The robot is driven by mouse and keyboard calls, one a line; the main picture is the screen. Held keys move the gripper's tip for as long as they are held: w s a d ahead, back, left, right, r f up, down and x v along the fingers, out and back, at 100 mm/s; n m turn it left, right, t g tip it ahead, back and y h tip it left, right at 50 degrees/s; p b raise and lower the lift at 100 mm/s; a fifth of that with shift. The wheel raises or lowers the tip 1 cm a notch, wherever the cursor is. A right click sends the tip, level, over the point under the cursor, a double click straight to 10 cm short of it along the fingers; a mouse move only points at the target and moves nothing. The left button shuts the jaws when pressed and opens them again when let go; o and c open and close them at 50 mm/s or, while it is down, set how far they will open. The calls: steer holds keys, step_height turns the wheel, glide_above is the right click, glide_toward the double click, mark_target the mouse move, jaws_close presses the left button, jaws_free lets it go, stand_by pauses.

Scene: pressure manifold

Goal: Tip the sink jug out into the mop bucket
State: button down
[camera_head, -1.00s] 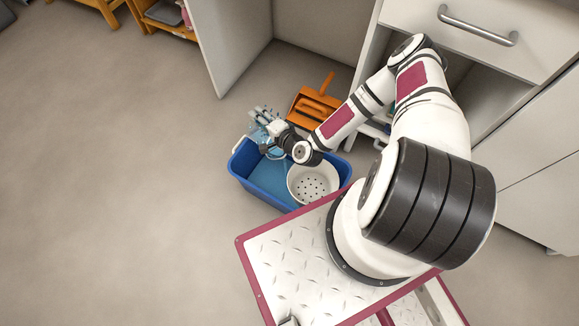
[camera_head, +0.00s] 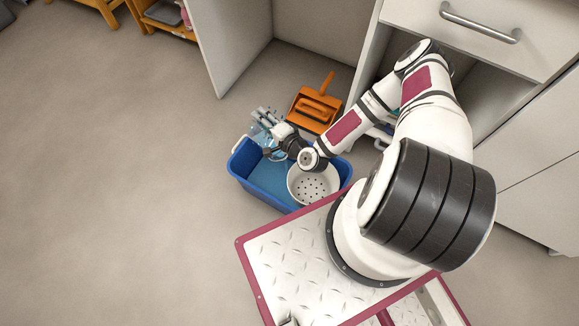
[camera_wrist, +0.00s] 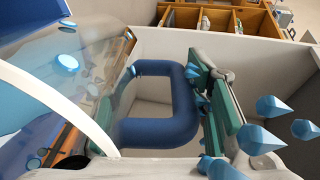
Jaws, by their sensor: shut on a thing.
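The mop bucket (camera_head: 243,180) is a blue tub on the floor with blue liquid inside and a white perforated wringer basket (camera_head: 313,183) at its right end. My gripper (camera_head: 268,122) is over the bucket's far left rim. In the wrist view my gripper (camera_wrist: 207,100) is shut on the dark blue handle (camera_wrist: 165,135) of the sink jug (camera_wrist: 105,60). The jug is clear and tilted, and blue drops float around it and the fingers. In the head view the jug is small and partly hidden by my gripper. How much liquid it still holds cannot be told.
An orange dustpan and brush (camera_head: 315,107) lie on the floor just behind the bucket. An open white cabinet (camera_head: 318,40) stands behind, with a drawer unit at the right. A wooden shelf (camera_head: 165,25) is at the back left. The floor at left is clear.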

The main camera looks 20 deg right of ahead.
steer(key=shift+s+d+r+t+b, duration=0.2)
steer(key=shift+s+b, duration=0.1)
steer(key=shift+s, duration=0.1)
steer(key=shift+s+d+r+t+b, duration=0.1)
steer(key=shift+s+r+t+b, duration=0.15)
steer(key=shift+s, duration=0.15)
steer(key=shift+s+d+r+t+y+b, duration=0.15)
steer(key=shift+s+r+t+y+b, duration=0.25)
steer(key=shift+s+t+b, duration=0.6)
